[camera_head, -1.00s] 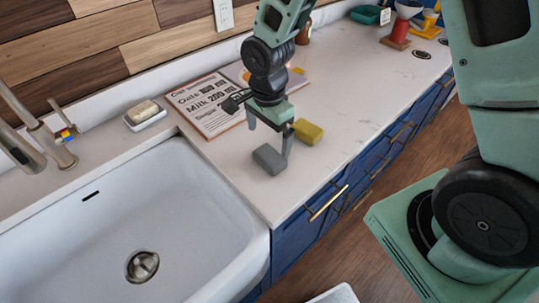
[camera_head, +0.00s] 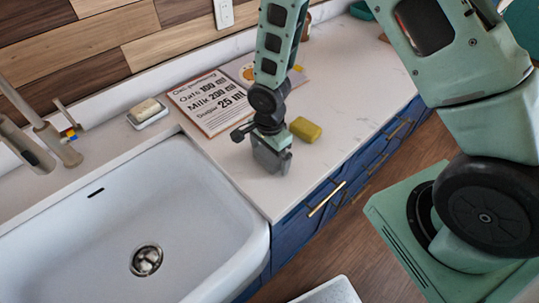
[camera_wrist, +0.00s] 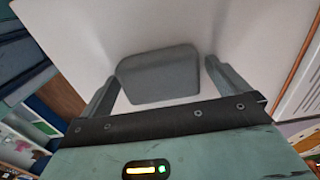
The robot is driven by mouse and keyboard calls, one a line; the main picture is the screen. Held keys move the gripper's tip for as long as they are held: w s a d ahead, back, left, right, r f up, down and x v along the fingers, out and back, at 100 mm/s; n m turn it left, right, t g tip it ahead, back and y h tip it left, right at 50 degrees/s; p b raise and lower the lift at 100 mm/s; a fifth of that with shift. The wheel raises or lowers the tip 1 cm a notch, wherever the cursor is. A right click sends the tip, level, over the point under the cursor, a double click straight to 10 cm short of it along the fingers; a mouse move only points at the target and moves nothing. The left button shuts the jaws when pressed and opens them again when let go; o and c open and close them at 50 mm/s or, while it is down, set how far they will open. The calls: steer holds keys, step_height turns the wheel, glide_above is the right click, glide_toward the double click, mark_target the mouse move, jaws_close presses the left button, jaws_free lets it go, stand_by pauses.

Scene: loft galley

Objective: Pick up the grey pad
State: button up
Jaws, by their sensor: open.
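The grey pad (camera_wrist: 158,77) lies on the white counter, between the two open fingers of my gripper (camera_wrist: 160,85) in the wrist view. A narrow gap shows on each side of it, and I cannot tell whether a finger touches it. In the head view my gripper (camera_head: 272,158) is low over the counter near the sink's right edge. The grey pad is mostly hidden there behind the fingers.
A yellow sponge (camera_head: 305,129) lies close to the right of my gripper. A recipe board (camera_head: 208,103) lies behind it on the counter (camera_head: 355,105). The white sink (camera_head: 130,220) is to the left, with a soap dish (camera_head: 147,114) and faucet beyond. A drawer handle (camera_head: 326,200) is in front.

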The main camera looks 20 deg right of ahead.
mark_target(270, 153)
steer(key=c, duration=1)
steer(key=shift+r, duration=0.2)
step_height(270, 153, up, 10)
steer(key=shift+f+b, duration=0.15)
steer(key=shift+b, duration=1)
steer(key=o, duration=0.5)
steer(key=c, duration=0.4)
steer(key=shift+o, duration=0.2)
